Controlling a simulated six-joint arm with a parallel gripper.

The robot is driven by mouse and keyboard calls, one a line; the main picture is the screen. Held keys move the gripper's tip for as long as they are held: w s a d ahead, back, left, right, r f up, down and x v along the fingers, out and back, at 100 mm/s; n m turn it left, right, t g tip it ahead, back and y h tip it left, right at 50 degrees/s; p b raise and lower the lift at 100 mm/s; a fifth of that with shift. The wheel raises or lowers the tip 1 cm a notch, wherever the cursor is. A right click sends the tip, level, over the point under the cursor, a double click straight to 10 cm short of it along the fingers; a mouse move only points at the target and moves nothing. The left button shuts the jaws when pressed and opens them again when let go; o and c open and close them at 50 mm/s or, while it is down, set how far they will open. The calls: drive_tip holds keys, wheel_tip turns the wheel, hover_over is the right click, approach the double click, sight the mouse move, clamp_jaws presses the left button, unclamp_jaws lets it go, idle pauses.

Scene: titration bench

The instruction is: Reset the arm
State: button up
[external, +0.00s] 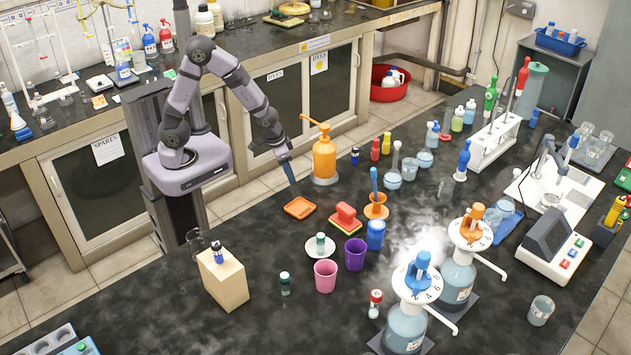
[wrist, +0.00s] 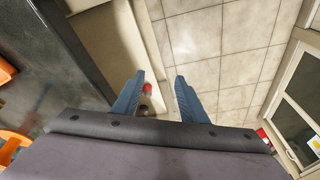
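My arm stands at the bench's far left edge, bent at the elbow, its forearm pointing down. My gripper (external: 289,173) hangs above the bench's back edge, between the orange pump bottle (external: 324,158) and the orange square dish (external: 299,208). It touches neither. In the wrist view its two blue fingers (wrist: 160,95) are spread apart with nothing between them; the tiled floor shows beyond the tips.
A wooden block (external: 222,280) with a small dark-capped bottle on it stands front left. A red sponge (external: 345,217), purple cup (external: 355,254), pink cup (external: 325,275) and white saucer (external: 313,252) are nearby. Two dispenser bottles (external: 408,325) (external: 457,278) stand right amid pale vapour.

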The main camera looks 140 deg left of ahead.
drive_tip(key=w+d+m+g+h, duration=0.25)
drive_tip(key=d+m, duration=0.25)
drive_tip(key=d, duration=1.1)
drive_tip(key=d+r+m+t+p, duration=0.1)
drive_tip(key=d+r+m, duration=0.3)
drive_tip(key=d, duration=0.3)
drive_tip(key=d+r+m+p, duration=0.2)
drive_tip(key=d+r+m, duration=0.2)
drive_tip(key=d, duration=0.4)
drive_tip(key=shift+d+r+t+p, duration=0.25)
drive_tip(key=shift+r+t+p, duration=0.1)
drive_tip(key=shift+r, duration=0.35)
